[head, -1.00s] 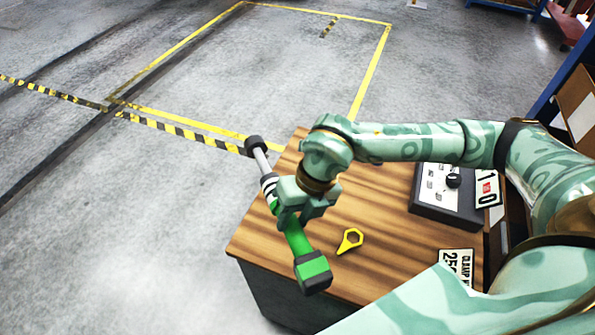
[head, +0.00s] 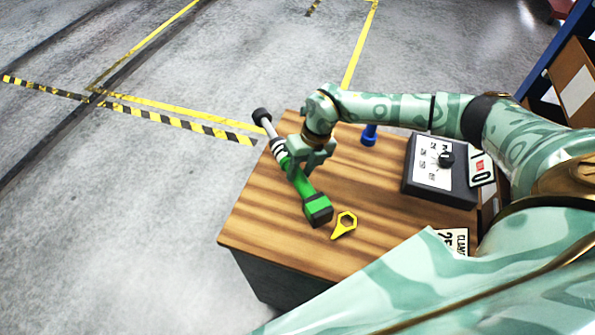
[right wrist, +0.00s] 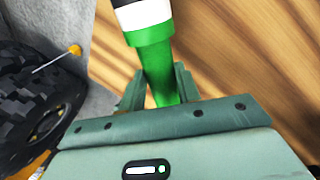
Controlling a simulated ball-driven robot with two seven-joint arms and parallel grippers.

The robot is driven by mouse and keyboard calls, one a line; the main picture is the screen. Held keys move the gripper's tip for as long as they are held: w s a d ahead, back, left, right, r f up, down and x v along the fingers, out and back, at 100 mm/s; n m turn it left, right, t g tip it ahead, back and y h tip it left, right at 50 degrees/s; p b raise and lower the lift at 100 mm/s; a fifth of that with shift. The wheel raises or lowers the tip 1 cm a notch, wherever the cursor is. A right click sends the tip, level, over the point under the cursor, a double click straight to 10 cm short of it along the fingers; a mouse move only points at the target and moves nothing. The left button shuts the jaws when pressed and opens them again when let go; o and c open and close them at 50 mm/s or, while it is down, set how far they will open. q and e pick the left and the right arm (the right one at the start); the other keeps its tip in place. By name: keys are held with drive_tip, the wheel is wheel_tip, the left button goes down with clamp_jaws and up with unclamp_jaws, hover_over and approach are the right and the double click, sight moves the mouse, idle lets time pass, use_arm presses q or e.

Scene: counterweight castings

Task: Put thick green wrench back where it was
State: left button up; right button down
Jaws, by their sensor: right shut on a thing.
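In the right wrist view the green handle (right wrist: 160,70) runs up between the fingers (right wrist: 158,88). Whether the wrench touches the tabletop I cannot tell. My left gripper is not in view.
A yellow ring-ended tool (head: 345,225) lies close to the wrench's near end. A control box (head: 437,172) with a black knob and label cards (head: 453,240) are on the right. In the wrist view, a black tyre (right wrist: 40,105) is left of the table.

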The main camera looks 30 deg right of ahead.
drive_tip(key=shift+w+d+f, duration=0.15)
drive_tip(key=shift+w+f, duration=0.1)
drive_tip(key=shift+f, duration=1.5)
drive_tip(key=c, duration=1)
unclamp_jaws()
drive_tip(key=shift+s+f, duration=0.1)
drive_tip(key=v, duration=1.2)
